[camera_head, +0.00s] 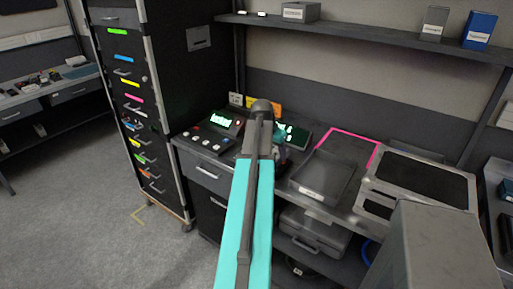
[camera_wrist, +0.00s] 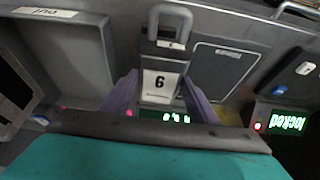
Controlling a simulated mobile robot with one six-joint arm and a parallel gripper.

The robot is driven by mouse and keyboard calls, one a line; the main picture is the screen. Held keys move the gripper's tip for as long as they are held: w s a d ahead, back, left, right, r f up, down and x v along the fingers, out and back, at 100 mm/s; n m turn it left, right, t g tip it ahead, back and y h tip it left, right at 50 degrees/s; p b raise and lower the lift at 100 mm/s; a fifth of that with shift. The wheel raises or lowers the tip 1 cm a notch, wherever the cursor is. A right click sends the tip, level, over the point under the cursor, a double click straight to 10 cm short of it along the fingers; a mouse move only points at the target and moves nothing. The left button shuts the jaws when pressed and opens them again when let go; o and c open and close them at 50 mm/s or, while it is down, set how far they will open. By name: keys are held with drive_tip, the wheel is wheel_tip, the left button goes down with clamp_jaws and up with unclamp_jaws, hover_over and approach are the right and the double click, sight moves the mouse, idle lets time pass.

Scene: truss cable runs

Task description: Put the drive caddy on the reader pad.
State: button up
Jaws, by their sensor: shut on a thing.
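In the wrist view, my gripper (camera_wrist: 160,88) has its two purple fingers closed on either side of the drive caddy (camera_wrist: 160,84), which shows a white face with a number like 6. A grey loop handle (camera_wrist: 168,22) shows just above it. A green-lit display (camera_wrist: 172,117) shows below, partly hidden by my gripper. A dark rounded panel (camera_wrist: 222,68) with a small label lies right of the caddy; I cannot tell whether it is the reader pad. In the head view, my arm hides most of the caddy, and a green-lit display (camera_head: 292,134) shows beside the arm's end.
A console reading "locked" (camera_head: 226,120) stands left of my arm. A grey tray (camera_head: 322,185) labelled OUT and a pink-outlined area (camera_head: 372,143) lie to the right. A tall drawer cabinet (camera_head: 122,95) stands left, and a shelf (camera_head: 370,32) runs above the bench.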

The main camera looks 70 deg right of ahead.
drive_tip(key=w+d+p, duration=0.1)
drive_tip(key=w+d, duration=0.2)
drive_tip(key=w+d+p, duration=0.1)
drive_tip(key=w+d, duration=0.2)
drive_tip(key=w, duration=0.1)
drive_tip(key=w+d+f+p, duration=0.1)
drive_tip(key=w+d+p, duration=0.1)
drive_tip(key=w+d, duration=0.1)
drive_tip(key=shift+w+d, duration=0.2)
drive_tip(key=shift+w, duration=0.15)
drive_tip(key=shift+w+f, duration=0.1)
drive_tip(key=shift+f, duration=0.15)
drive_tip(key=shift+f+p, duration=0.9)
drive_tip(key=shift+f, duration=0.75)
drive_tip(key=shift+f, duration=0.1)
drive_tip(key=o, duration=1.3)
drive_tip(key=shift+r, duration=0.2)
drive_tip(key=b+v, duration=0.3)
drive_tip(key=v, duration=0.8)
drive_tip(key=shift+a+r, duration=0.3)
drive_tip(key=shift+r, duration=0.05)
